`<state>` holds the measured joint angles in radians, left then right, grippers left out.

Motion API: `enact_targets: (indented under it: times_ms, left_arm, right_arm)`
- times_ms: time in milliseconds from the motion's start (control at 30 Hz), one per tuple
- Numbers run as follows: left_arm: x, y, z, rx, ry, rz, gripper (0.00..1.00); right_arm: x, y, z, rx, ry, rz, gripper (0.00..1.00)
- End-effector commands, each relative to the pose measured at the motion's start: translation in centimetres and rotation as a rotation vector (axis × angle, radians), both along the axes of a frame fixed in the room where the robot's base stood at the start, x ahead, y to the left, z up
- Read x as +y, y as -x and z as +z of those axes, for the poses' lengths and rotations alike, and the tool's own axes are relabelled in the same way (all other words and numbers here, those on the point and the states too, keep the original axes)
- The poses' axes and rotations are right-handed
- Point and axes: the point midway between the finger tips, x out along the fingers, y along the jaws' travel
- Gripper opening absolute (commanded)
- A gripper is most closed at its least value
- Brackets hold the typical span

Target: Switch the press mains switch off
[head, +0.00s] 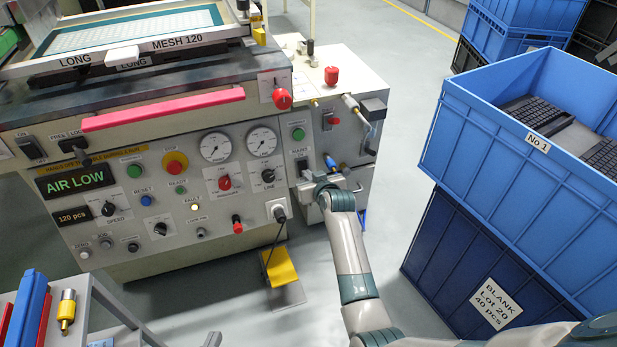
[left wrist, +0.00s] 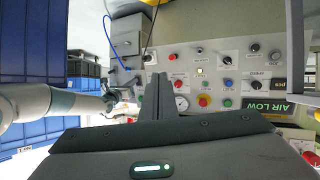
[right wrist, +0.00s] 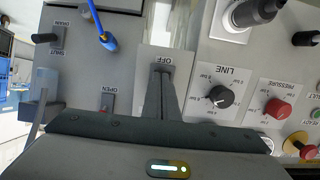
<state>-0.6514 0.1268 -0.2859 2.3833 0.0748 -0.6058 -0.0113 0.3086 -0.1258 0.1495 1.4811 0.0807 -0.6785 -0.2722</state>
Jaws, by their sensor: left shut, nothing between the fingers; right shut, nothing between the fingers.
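The mains switch sits on a pale plate (head: 302,163) on the right part of the press front, under the green button. In the right wrist view the plate (right wrist: 150,62) appears upside down, with the word OFF near its upper edge. My right gripper (right wrist: 162,75) is shut and empty, its fingertips over the switch beside OFF. They hide most of the switch, so I cannot tell its position or whether they touch it. In the head view the right gripper (head: 308,182) is at the panel. My left gripper (left wrist: 157,80) is shut and empty, pointing towards the panel from a distance.
The press display (head: 76,181) reads AIR LOW and a lamp marked FAULT (head: 194,207) is lit. The LINE knob (right wrist: 220,97) and a blue-handled valve (right wrist: 108,42) flank the switch. Blue crates (head: 500,180) stand at the right. A yellow pedal (head: 280,266) is below the panel.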

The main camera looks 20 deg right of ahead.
Motion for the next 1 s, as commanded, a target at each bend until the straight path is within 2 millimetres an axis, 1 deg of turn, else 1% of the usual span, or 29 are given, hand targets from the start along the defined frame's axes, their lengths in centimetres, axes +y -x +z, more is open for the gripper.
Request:
enact_targets:
  times_ms: [67,100,367,800,1000]
  left_arm:
    - [-0.4,-0.5,0.7,-0.058,0.015,0.000,0.00]
    - [-0.4,-0.5,0.9,-0.059,0.016,0.000,0.00]
    - [-0.4,-0.4,1.0,-0.055,0.015,0.000,0.00]
    - [-0.4,-0.4,2.7,-0.054,0.015,0.000,0.00]
    - [-0.4,-0.4,3.0,-0.054,0.015,0.000,0.00]
  right_arm:
    - [0.0,-0.1,-0.5,-0.017,0.001,0.001,0.00]
    - [0.0,-0.1,-0.1,-0.019,0.000,0.000,0.00]
    - [0.0,-0.2,0.0,-0.019,0.000,0.000,0.00]
    - [0.0,-0.2,1.5,-0.020,0.000,0.000,0.00]
    - [0.0,-0.1,1.6,-0.019,0.000,0.000,0.00]
